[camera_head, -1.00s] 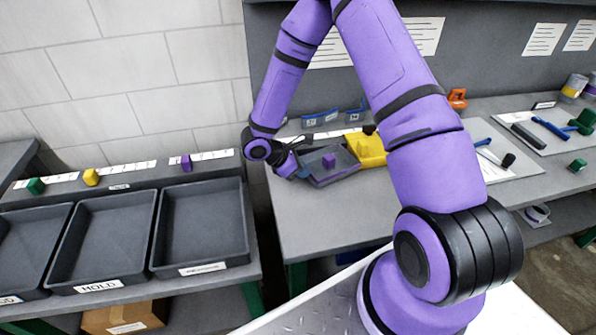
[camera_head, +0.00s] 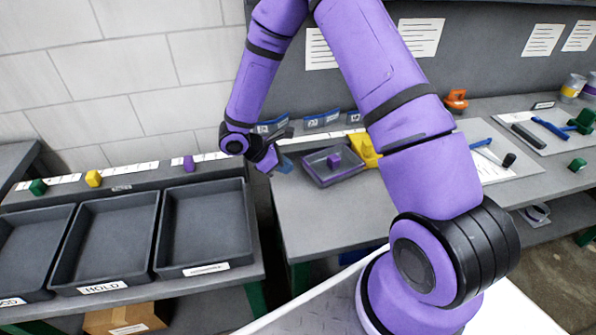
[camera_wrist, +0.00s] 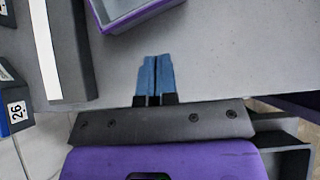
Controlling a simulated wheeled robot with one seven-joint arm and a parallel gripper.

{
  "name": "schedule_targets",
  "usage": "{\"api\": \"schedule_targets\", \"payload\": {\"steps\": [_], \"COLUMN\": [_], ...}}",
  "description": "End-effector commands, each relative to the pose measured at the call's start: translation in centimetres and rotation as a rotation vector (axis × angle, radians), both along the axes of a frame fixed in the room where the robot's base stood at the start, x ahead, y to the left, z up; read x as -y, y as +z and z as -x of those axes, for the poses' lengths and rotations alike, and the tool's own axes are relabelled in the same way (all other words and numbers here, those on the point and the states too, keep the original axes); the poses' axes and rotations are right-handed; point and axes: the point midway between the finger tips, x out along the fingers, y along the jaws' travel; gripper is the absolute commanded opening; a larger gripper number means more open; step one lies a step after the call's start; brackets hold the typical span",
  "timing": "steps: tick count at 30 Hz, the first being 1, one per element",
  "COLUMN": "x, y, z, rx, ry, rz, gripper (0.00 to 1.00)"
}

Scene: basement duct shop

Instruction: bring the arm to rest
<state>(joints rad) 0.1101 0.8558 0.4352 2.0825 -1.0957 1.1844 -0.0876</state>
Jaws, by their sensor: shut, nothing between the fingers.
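My gripper (camera_head: 285,163) is at the left end of the grey workbench (camera_head: 330,210), above its surface. In the wrist view its two blue fingertips (camera_wrist: 155,78) are together with nothing between them. My arm is bent, with the forearm hanging down on the left. A small grey tray with purple edges (camera_head: 322,174), holding a purple block (camera_head: 334,161), lies on the bench just right of the gripper. The tray's corner also shows at the top of the wrist view (camera_wrist: 108,24). The gripper is apart from the tray.
Three dark bins stand at left, one marked HOLD (camera_head: 107,238). A yellow holder (camera_head: 362,148) is partly hidden behind my arm. Blue labelled bins (camera_head: 322,119) stand at the bench's back. A hammer (camera_head: 494,150) and other tools lie at right.

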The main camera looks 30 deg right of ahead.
Motion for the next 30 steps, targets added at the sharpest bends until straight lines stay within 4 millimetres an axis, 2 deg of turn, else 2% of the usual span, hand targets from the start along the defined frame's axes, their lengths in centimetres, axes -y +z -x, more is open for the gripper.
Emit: {"api": "schedule_targets", "payload": {"steps": [3,9,20,23,30], "x": [-1.7,-3.4,-3.8,-3.3,-1.9], "y": [1.7,3.4,4.6,6.4,13.4], "z": [-0.5,-1.0,-1.1,-0.9,0.9], "rx": [0.003,0.002,0.012,0.042,0.169], "ry": [0.003,0.003,-0.008,-0.038,-0.175], "rz": [0.000,-0.002,-0.002,-0.003,-0.022], "gripper": [0.00,0.00,0.00,0.00,0.00]}}
